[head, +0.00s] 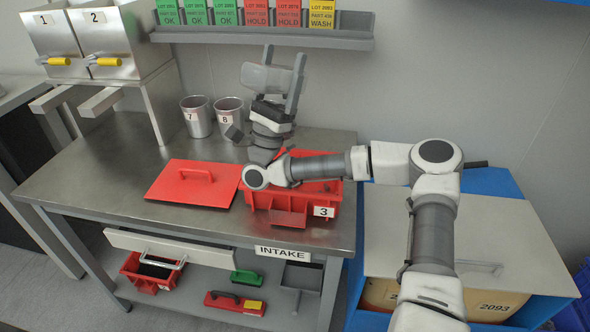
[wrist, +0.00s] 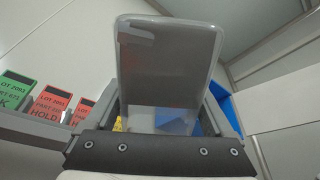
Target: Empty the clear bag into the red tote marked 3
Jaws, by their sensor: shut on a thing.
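My gripper (head: 272,84) is raised above the bench with its fingers pointing up, near the shelf of lot cards. It is shut on the clear bag (head: 262,76), a see-through, greyish piece between the fingers. In the wrist view the bag (wrist: 168,60) fills the middle, with a finger on each side. I cannot make out any contents in it. The red tote marked 3 (head: 290,219) stands on the bench below my arm. My forearm crosses over it and hides part of its inside.
A red lid (head: 178,194) lies on the bench left of the tote. Two metal cups (head: 197,118) marked 7 and 8 stand behind. The shelf of cards (head: 340,42) is close to my raised gripper. A blue bin with a grey lid (head: 500,235) stands at right.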

